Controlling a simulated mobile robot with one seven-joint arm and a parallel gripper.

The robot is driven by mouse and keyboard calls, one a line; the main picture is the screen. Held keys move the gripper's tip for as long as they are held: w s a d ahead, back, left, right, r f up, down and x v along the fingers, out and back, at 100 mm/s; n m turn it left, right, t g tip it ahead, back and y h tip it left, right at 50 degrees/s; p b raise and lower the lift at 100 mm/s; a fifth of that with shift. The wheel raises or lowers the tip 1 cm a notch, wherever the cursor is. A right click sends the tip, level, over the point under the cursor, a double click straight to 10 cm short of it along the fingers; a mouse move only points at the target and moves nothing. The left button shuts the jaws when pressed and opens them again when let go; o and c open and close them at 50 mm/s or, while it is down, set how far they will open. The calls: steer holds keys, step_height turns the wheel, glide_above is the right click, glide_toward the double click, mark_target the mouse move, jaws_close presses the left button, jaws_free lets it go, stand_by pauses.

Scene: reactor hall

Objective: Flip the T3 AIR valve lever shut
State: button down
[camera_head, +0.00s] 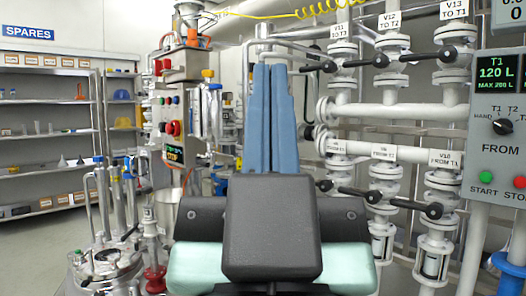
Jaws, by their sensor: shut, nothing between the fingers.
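I cannot make out a lever marked T3 AIR. A valve labelled V11 TO T3 (341,31) is at the top of the white pipework right of centre, with a dark handle (329,66) below its label. My gripper (270,70) is at the centre of the view, its two long blue fingers close together and pointing up and away, with nothing seen between them. The fingers appear left of the pipework in the picture. My black and mint wrist parts fill the lower middle and hide what is behind them.
White pipes with several flanged valves and black handles (424,209) fill the right. A grey control box (498,120) stands at the right edge. A machine with a red button (176,128) and metal vessels (104,262) stand at left, before shelves (42,128). Some floor is open at left.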

step_height(320, 180, up, 38)
steer(key=p, duration=3.6)
steer(key=shift+r, duration=0.25)
